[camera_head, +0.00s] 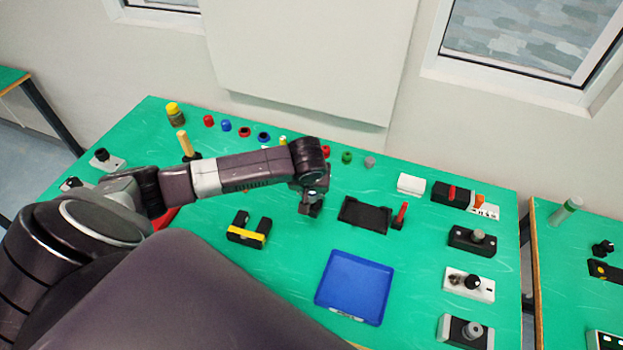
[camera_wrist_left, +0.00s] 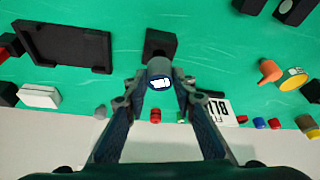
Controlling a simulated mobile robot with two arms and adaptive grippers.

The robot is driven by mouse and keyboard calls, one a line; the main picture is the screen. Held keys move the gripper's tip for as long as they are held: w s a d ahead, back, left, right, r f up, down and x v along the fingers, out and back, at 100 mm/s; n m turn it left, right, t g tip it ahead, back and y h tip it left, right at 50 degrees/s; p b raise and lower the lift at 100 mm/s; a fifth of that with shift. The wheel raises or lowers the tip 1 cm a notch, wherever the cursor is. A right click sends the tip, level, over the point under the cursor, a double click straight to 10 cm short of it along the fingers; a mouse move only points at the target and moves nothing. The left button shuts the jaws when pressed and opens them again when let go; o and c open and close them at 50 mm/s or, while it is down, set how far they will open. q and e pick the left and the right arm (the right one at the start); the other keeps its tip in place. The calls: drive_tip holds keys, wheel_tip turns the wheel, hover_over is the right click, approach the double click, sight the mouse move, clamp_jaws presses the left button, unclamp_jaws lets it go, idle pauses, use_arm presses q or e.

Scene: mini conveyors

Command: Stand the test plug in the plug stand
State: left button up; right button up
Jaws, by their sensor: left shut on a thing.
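My left gripper (camera_head: 312,208) is over the middle of the green table. In the left wrist view my left gripper (camera_wrist_left: 158,84) is shut on a grey, round-topped plug (camera_wrist_left: 159,67) with a white mark on its end. I take this as the test plug. A black block (camera_wrist_left: 160,41), likely the plug stand, lies directly beyond the plug. The plug overlaps its near edge in the picture. I cannot tell whether the plug is inside the block, touching it or above it. In the head view the gripper hides the plug and block. My right gripper is not in view.
A black tray (camera_head: 346,215) lies just right of the gripper, with a small red-handled piece (camera_head: 401,216) beside it. A blue tray (camera_head: 333,303) is nearer. A black-and-yellow U-shaped fixture (camera_head: 247,234) stands left. Several caps line the back; switch boxes (camera_head: 468,284) line the right.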

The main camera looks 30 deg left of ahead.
use_arm(q)
drive_tip(key=shift+f+b, duration=0.55)
drive_tip(key=shift+f, duration=0.7)
drive_tip(key=o, duration=1.2)
drive_tip(key=shift+r, duration=0.15)
drive_tip(key=v, duration=1.1)
drive_tip(key=shift+s+r, duration=0.2)
drive_tip(key=shift+r, duration=0.15)
